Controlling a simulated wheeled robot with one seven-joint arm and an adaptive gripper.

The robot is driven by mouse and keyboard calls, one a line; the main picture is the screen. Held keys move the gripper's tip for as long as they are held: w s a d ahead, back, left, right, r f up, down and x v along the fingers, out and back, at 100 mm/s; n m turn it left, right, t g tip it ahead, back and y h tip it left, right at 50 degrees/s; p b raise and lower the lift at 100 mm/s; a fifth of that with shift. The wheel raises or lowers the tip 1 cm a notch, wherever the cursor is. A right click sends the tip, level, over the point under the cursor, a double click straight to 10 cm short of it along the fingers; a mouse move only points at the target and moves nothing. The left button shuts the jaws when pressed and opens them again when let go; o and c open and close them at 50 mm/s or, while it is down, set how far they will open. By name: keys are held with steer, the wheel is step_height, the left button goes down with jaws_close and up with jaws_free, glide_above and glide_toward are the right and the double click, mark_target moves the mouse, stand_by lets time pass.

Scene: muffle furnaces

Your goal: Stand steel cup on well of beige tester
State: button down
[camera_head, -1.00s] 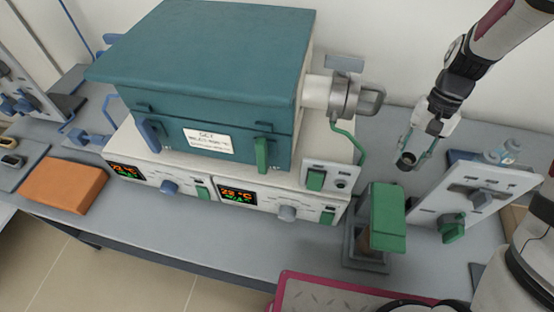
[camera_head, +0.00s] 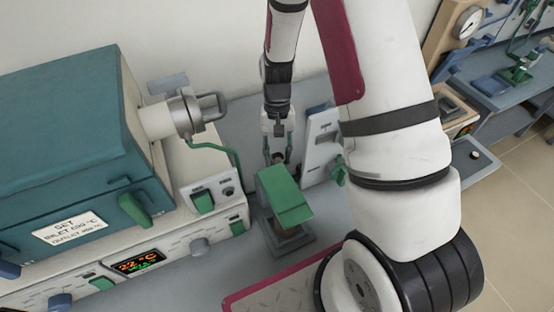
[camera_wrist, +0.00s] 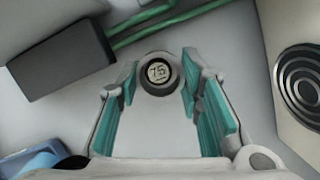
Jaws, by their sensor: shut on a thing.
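My gripper (camera_head: 277,152) hangs above the bench behind the green-topped stand, its fingers closed on a small dark round piece (camera_head: 277,158), which I take to be the steel cup. In the wrist view, the fingers of my gripper (camera_wrist: 160,95) flank this piece (camera_wrist: 158,72), whose round end has a dark rim and a pale disc reading "75". A beige surface with dark concentric rings (camera_wrist: 300,85) shows at the wrist view's right edge; I cannot tell if it is the tester's well. A beige device with a gauge (camera_head: 465,25) stands at the far right.
The green-topped stand (camera_head: 285,195) is close in front of my gripper. A white upright panel (camera_head: 321,143) stands to its right. The teal furnace (camera_head: 70,150) and its white base fill the left. The wrist view shows a dark grey block (camera_wrist: 60,60) with green tubes.

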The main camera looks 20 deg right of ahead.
mark_target(278, 157)
steer(key=shift+f, duration=1.3)
steer(key=shift+f, duration=0.1)
steer(key=c, duration=1.5)
jaws_free()
steer(key=shift+f, duration=0.1)
steer(key=shift+c, duration=0.2)
steer(key=o, duration=0.4)
